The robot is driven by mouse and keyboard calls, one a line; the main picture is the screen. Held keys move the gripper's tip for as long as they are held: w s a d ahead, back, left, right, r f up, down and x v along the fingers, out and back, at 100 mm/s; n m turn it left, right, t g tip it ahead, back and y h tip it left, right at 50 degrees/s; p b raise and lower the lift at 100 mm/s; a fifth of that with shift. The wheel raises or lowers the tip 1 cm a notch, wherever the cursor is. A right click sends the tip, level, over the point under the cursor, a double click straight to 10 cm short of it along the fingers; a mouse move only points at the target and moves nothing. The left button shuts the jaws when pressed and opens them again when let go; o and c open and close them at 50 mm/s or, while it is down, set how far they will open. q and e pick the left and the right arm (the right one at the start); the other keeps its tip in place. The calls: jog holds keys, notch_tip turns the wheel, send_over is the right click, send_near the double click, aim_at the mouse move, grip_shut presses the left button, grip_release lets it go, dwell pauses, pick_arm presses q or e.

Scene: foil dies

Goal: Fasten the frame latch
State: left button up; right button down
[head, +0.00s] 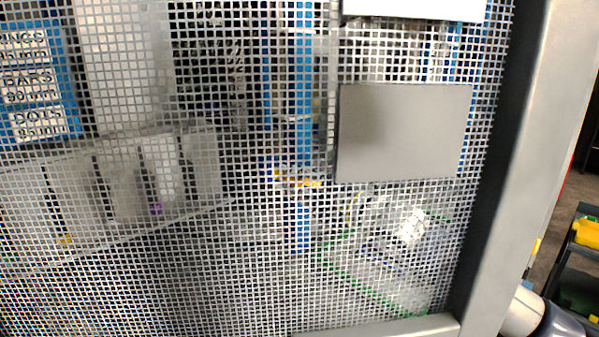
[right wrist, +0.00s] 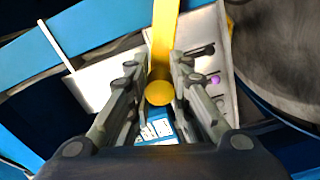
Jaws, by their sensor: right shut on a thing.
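In the right wrist view, my right gripper (right wrist: 160,78) is shut on a yellow bar (right wrist: 164,35) with a round yellow end (right wrist: 159,93) between the fingers. This bar may be the latch handle; its far end runs out of the picture at the top. In the head view, a wire mesh panel (head: 230,230) in a grey metal frame (head: 520,140) fills most of the picture. The latch does not show clearly there. Part of my right arm (head: 525,315) shows beyond the frame's lower right edge, but its fingers are hidden. My left gripper is not in view.
A blank grey plate (head: 403,132) sits on the mesh. Behind the mesh are a divided pale bin (head: 110,190), a blue label board (head: 40,80) and a green-edged clear tray (head: 385,260). A dark rack with yellow bins (head: 587,233) stands at the far right.

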jog(key=shift+s+a+f+n, duration=0.1)
jog(key=shift+f+n, duration=0.6)
jog(key=shift+n, duration=0.15)
jog(key=shift+s+a+f+n, duration=0.1)
jog(key=shift+a+f+n, duration=0.05)
jog(key=shift+f+n, duration=0.65)
jog(key=shift+s+a+f+n, duration=0.1)
jog(key=shift+f+n, duration=0.45)
jog(key=shift+n, duration=0.4)
jog(key=shift+f, duration=0.1)
jog(key=c, duration=1.4)
grip_release()
jog(key=shift+r, duration=0.2)
jog(key=v, duration=1.2)
